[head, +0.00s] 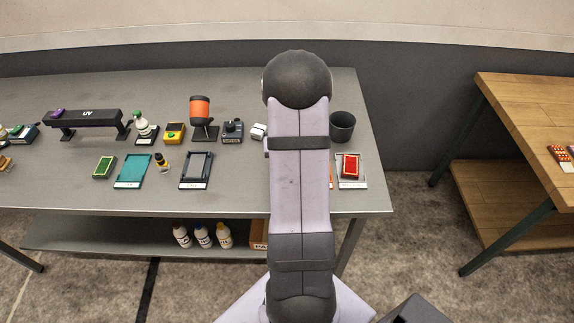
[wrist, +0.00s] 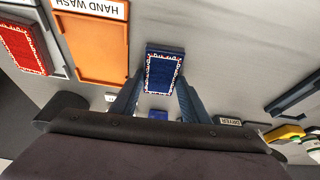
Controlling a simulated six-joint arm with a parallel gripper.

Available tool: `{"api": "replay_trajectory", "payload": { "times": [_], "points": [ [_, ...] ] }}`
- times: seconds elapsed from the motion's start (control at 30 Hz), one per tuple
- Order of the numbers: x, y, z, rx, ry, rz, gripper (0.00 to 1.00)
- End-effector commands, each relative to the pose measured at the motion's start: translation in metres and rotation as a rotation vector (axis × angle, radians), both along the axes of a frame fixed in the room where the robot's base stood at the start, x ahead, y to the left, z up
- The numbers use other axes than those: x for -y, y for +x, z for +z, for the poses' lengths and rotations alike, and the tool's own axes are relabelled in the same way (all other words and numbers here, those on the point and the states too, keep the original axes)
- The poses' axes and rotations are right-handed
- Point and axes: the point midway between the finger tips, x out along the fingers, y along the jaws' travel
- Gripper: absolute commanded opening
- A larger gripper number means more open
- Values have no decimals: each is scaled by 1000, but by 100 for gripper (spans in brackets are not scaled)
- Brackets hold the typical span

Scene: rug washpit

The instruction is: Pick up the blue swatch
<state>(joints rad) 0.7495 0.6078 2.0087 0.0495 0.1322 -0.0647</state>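The blue swatch (wrist: 163,72) has a white and red patterned border. In the wrist view it lies flat on the grey table, ahead of my gripper. My gripper (wrist: 160,84) is open, with its two dark blue fingers spread apart, one toward each side of the swatch's near end. I cannot tell whether the fingertips touch the swatch or are still above it. In the head view my arm hides the blue swatch and the gripper.
The orange HAND WASH tray (wrist: 90,45) is empty, left of the swatch. A red swatch (wrist: 22,46) lies on a pale tray farther left. A dark cup (head: 342,127) stands behind it. A teal tray (head: 133,171) and several tools are on the left of the table.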

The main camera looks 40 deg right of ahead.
Motion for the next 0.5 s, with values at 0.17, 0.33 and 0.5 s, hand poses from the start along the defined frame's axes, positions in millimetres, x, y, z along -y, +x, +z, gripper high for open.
{"api": "replay_trajectory", "payload": {
  "times": [0.17, 0.33, 0.5],
  "points": [
    [0, 0, 0, 0, 0, 0, 19],
    [0, 0, 4, 1, -1, 0, 19],
    [1, 1, 18, 3, -3, 0, 19]
  ]
}}
